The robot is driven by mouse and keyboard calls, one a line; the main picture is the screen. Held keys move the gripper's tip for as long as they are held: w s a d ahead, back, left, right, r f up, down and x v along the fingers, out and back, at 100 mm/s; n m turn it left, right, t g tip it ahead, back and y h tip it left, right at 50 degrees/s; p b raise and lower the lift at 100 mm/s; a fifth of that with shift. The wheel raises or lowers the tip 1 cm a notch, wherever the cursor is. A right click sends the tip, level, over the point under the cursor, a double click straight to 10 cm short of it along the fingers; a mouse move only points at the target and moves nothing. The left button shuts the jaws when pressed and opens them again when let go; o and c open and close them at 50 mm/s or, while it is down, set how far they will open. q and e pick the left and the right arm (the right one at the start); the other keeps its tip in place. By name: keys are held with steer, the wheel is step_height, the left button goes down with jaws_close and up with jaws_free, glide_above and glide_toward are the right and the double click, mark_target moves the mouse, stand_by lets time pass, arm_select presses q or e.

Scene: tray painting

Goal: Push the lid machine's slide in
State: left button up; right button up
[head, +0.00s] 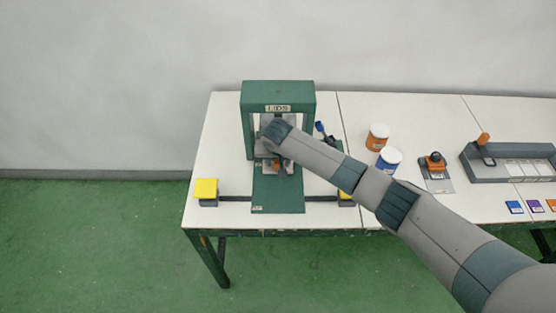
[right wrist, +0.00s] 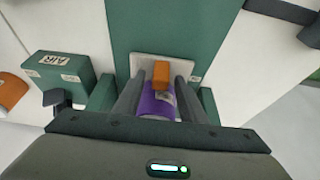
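The lid machine (head: 277,88) is a green frame with a "LIDS" sign, standing at the back of the table's left part. Its green bed (head: 278,195) runs forward to the table's front edge. The slide (head: 268,168) shows as a pale plate at the machine's mouth, with an orange handle (right wrist: 161,73) standing on it. My wrist hides much of the machine's inside. My left gripper is not in view.
A green "AIR" box (right wrist: 62,73) stands beside the machine. Yellow pads (head: 205,188) flank the bed. An orange-banded pot (head: 377,138) and a blue-banded pot (head: 389,159) stand to the right, near my arm. A grey rack (head: 510,171) lies farther right.

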steer(key=shift+f, duration=0.15)
jaws_close()
steer(key=w+b, duration=0.2)
steer(key=w, duration=0.1)
steer(key=shift+w+f+b, duration=0.15)
steer(key=shift+w+b, duration=0.05)
steer(key=shift+b, duration=0.2)
steer(key=shift+w, duration=0.3)
steer(key=shift+w+b, duration=0.15)
steer(key=shift+b, duration=0.15)
steer(key=shift+r, duration=0.3)
steer(key=shift+c, duration=0.9)
jaws_free()
steer(key=shift+o, duration=0.9)
steer(key=shift+w+f, duration=0.1)
steer(key=shift+f, duration=0.05)
